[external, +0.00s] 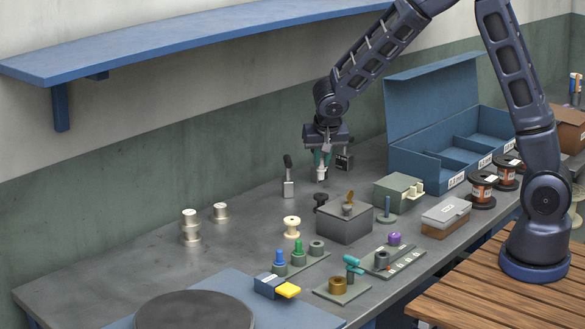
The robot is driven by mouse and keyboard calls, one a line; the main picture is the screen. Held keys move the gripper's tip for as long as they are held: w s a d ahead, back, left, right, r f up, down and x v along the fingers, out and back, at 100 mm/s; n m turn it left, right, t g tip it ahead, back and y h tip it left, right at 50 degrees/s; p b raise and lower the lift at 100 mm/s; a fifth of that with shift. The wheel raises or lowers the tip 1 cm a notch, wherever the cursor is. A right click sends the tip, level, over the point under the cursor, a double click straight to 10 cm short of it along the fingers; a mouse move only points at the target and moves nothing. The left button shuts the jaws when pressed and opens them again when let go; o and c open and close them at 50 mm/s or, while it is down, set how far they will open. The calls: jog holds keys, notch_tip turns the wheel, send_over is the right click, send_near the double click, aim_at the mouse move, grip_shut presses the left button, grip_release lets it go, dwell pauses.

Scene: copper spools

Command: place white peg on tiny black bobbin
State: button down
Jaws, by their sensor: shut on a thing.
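My gripper (322,163) points down over the back part of the grey bench, its teal fingers shut on a small white peg (321,174). The peg hangs upright below the fingertips. A tiny black bobbin (320,202) stands on the bench just in front of and below the peg in the picture, beside a grey box. The peg and bobbin appear apart. The box partly hides the bobbin's lower part, and the peg's exact height over the bench is hard to tell.
A grey box (344,225) with a knob stands right of the bobbin. A grey block with a black top (289,182) stands to the left, and a cream spool (291,227) nearer the front. A blue case (430,110) stands behind right. The bench's left part is mostly clear around silver spools (191,230).

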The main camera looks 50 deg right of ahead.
aim_at(322, 171)
jog(key=shift+f, duration=2.25)
jog(key=shift+f, duration=0.1)
jog(key=c, duration=1.5)
grip_release()
jog(key=shift+o, duration=0.2)
